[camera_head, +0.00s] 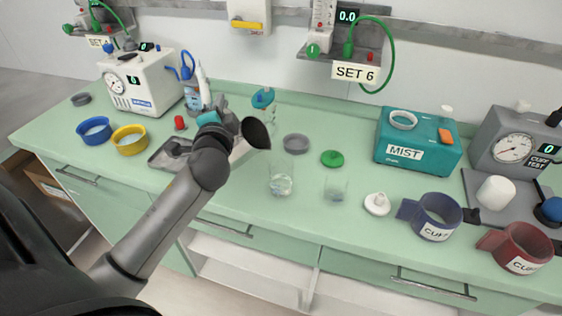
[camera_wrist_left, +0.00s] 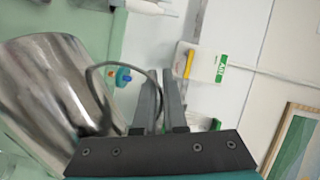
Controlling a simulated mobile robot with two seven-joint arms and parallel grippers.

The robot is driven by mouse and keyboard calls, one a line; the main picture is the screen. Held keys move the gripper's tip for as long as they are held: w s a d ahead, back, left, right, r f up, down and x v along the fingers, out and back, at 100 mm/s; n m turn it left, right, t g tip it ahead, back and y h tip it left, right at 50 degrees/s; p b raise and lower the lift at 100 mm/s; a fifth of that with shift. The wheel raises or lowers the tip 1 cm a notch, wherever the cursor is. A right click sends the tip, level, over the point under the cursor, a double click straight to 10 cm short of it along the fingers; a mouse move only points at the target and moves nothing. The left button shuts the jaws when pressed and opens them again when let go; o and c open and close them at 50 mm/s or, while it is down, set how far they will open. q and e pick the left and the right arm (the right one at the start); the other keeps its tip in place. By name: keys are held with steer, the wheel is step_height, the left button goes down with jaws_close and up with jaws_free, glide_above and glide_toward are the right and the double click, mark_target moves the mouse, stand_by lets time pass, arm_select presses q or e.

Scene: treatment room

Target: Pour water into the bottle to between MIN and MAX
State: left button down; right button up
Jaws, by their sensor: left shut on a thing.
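In the left wrist view my left gripper (camera_wrist_left: 163,90) is shut on the thin loop handle of a shiny metal jug (camera_wrist_left: 48,95). The jug is tilted in that picture, and its contents are not visible. In the head view my left arm largely hides this grip. A clear open vessel (camera_head: 281,184) stands upright on the counter, right of my arm, with some clear shine near its bottom. A second clear vessel (camera_head: 336,187) stands to its right. I cannot read MIN or MAX marks on either. My right gripper is not in view.
A green lid (camera_head: 332,158), a grey ring (camera_head: 296,143) and a white cap (camera_head: 377,203) lie near the vessels. A teal MIST box (camera_head: 417,142) and cuffs (camera_head: 430,216) are at right. A metal tray (camera_head: 166,155) lies left of my arm. The SET 6 unit (camera_head: 345,42) hangs above.

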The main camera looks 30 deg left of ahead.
arm_select(q)
steer(key=shift+a, duration=0.1)
steer(key=shift+s+a+f+n, duration=0.15)
steer(key=shift+a+f+n, duration=0.2)
steer(key=shift+f+n, duration=0.05)
steer(key=shift+s+a+f+n+g+h+p, duration=0.25)
steer(key=shift+a+f+n+h+p, duration=0.5)
steer(key=shift+a+f+n, duration=0.65)
steer(key=shift+s+a+f+n+g+h+p, duration=0.2)
steer(key=shift+a+f+n+h+p, duration=0.6)
steer(key=shift+f, duration=0.95)
steer(key=shift+s+a+f+n+g+h+p, duration=0.3)
steer(key=shift+a+f+n+p, duration=0.6)
steer(key=shift+a+f, duration=0.65)
steer(key=shift+d, duration=0.15)
